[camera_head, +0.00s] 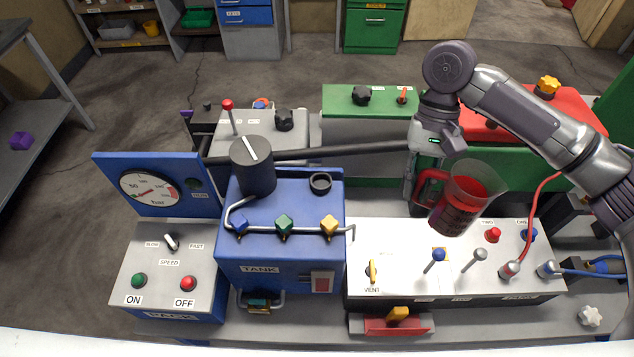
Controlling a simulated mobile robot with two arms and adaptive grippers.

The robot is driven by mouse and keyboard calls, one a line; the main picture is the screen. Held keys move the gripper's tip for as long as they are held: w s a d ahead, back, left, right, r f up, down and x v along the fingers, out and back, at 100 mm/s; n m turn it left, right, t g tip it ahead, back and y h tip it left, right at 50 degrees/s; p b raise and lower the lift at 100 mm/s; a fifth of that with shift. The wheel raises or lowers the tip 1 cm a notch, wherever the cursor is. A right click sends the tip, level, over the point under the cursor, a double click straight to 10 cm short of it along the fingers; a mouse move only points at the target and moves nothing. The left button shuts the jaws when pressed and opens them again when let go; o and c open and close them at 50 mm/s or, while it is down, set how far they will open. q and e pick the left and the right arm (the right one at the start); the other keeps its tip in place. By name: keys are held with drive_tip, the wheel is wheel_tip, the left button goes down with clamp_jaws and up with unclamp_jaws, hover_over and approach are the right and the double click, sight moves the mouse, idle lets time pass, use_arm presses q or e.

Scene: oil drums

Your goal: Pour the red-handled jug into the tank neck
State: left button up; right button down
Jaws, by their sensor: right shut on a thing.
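The jug (466,198) is see-through, with a red handle (430,188) on its left side and dark red inside. My right gripper (412,184) comes down from above and is shut on the handle. It holds the jug over the back of the white panel, leaning a little. The blue tank (280,262) stands left of the jug. Its neck (320,184) is a short black ring on the top, open upward. The jug is apart from the neck, to its right. The fingertips are partly hidden by the handle. My left gripper is not in view.
A black cylinder (252,168) stands left of the neck on the tank. A pipe with blue, green and yellow taps (284,224) runs in front. A dark bar (345,152) crosses behind the neck. The white panel (420,285) carries knobs and levers, with a red hose (532,215) at right.

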drive_tip(key=w+r+m+t+y, duration=0.25)
drive_tip(key=w+m, duration=0.55)
drive_tip(key=w, duration=0.5)
drive_tip(key=w+r+m+t+y, duration=0.15)
drive_tip(key=w+r+m, duration=0.25)
drive_tip(key=w+m, duration=0.55)
drive_tip(key=w+f+m+t, duration=0.2)
drive_tip(key=f+m, duration=0.1)
drive_tip(key=f, duration=0.6)
drive_tip(key=w+f+m+t+h, duration=0.1)
drive_tip(key=f+m, duration=0.3)
drive_tip(key=f, duration=0.5)
drive_tip(key=shift+w+d+f+t, duration=0.3)
drive_tip(key=shift+w+d+t, duration=0.1)
drive_tip(key=shift+w, duration=0.15)
drive_tip(key=shift+r+h, duration=0.1)
drive_tip(key=shift+h, duration=0.2)
drive_tip(key=a+r+t+h, duration=0.1)
drive_tip(key=s+r+h, duration=0.1)
drive_tip(key=a+r+t+h, duration=0.1)
drive_tip(key=r, duration=0.1)
drive_tip(key=shift+s+a+n+t+h, duration=0.3)
drive_tip(key=shift+s+a+n, duration=0.05)
drive_tip(key=shift+s, duration=0.05)
